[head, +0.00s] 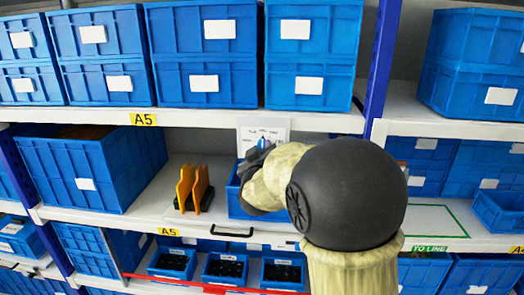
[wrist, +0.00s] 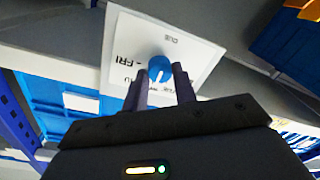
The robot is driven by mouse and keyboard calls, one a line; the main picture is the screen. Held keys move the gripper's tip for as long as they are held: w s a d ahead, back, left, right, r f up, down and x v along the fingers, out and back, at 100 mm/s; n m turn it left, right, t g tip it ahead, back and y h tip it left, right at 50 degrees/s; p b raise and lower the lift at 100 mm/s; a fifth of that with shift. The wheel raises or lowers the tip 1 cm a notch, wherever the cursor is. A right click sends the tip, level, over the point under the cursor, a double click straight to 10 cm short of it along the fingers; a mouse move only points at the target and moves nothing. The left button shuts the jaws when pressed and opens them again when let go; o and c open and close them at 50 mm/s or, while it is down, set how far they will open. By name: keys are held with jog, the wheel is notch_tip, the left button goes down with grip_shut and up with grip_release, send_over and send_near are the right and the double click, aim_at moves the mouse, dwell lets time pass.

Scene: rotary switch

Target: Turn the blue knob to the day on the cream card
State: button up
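The blue knob (wrist: 160,69) sits on a white panel (wrist: 196,50) with printed labels. One reads FRI, one looks like DUE, and others are partly hidden by my fingers. A white mark on the knob points down in the wrist view, towards my gripper. My gripper (wrist: 161,77) is open, one finger on each side of the knob; I cannot tell if they touch it. In the head view the panel (head: 281,124) hangs under the upper shelf, and my arm covers its lower part. I cannot make out a cream card.
Blue crates (head: 208,58) fill the upper shelf (head: 200,117). Orange plates (head: 184,187) stand on the shelf below, left of my arm. A blue bin (head: 236,203) is just behind my gripper. A blue upright (head: 381,60) rises to the right.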

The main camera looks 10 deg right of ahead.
jog(key=shift+f+b, duration=0.15)
jog(key=shift+b, duration=0.25)
jog(key=m+b, duration=0.5)
jog(key=m, duration=0.1)
jog(key=m+b, duration=0.6)
jog(key=shift+a+f+m+h+b, duration=0.1)
jog(key=shift+f+m+h+b, duration=0.1)
jog(key=shift+m+h+b, duration=0.15)
jog(key=shift+r+m+b, duration=0.1)
jog(key=shift+m+b, duration=0.85)
jog(key=shift+m, duration=0.9)
jog(key=o, duration=0.9)
jog(key=shift+r, duration=0.1)
jog(key=shift+o, duration=0.2)
